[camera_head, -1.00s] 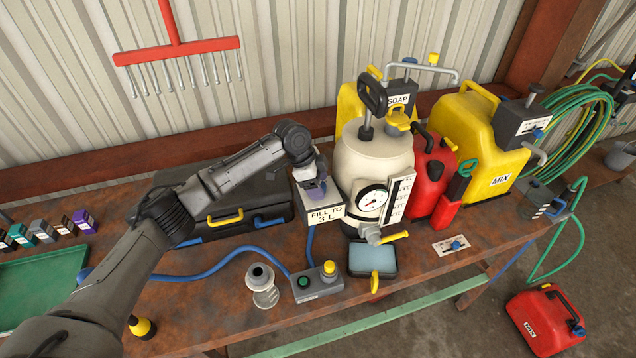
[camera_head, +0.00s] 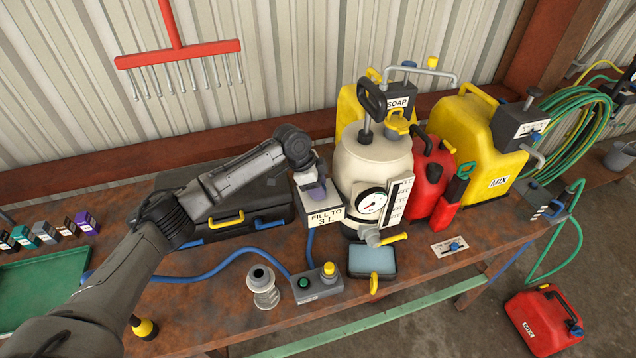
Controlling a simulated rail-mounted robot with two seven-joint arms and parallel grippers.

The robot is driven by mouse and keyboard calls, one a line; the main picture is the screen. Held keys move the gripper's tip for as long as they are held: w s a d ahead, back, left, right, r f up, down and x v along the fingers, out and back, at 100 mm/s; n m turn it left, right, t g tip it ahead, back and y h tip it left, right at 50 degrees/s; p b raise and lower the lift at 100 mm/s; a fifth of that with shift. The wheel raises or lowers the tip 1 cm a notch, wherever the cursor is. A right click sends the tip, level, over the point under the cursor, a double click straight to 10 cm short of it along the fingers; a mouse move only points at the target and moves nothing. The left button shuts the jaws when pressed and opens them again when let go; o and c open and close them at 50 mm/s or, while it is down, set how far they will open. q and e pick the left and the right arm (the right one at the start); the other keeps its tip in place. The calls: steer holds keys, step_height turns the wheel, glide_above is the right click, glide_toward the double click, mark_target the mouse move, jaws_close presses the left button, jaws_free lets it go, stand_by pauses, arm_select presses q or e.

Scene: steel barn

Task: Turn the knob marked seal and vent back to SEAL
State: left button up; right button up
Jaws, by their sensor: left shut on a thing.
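My left gripper (camera_head: 315,187) points down at the top of a grey box labelled FILL TO 3 L, left of the cream tank. It is shut on a small greyish-purple part there; the fingers cover most of it, so I cannot tell whether it is a knob. A blue knob (camera_head: 455,246) sits on a small white plate at the table's front edge. Another blue knob (camera_head: 537,138) is on the grey box at the yellow MIX can. The lettering beside both is too small to read, so I cannot tell which is marked seal and vent. My right gripper is not in view.
The cream tank (camera_head: 372,165) has a gauge and a yellow-handled tap (camera_head: 394,238). A red can (camera_head: 428,180) stands close to its right.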

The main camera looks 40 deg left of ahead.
arm_select(q)
steer(key=n+y+p, duration=0.1)
steer(key=n+p, duration=0.2)
steer(key=p, duration=0.2)
steer(key=n+t+y+p, duration=0.1)
steer(key=n+p, duration=0.2)
steer(key=p, duration=0.2)
steer(key=n+y+p, duration=0.1)
steer(key=n+p, duration=0.3)
steer(key=p, duration=0.1)
steer(key=shift+d+r+t+p, duration=0.2)
steer(key=shift+r+t+p, duration=0.1)
steer(key=shift+r, duration=0.05)
steer(key=shift+f+n+y+p, duration=0.2)
steer(key=shift+n+y+p, duration=0.5)
steer(key=shift+n+p, duration=0.75)
steer(key=o, duration=0.9)
steer(key=shift+f, duration=0.1)
steer(key=shift+b+v, duration=0.9)
steer(key=shift+v, duration=6.05)
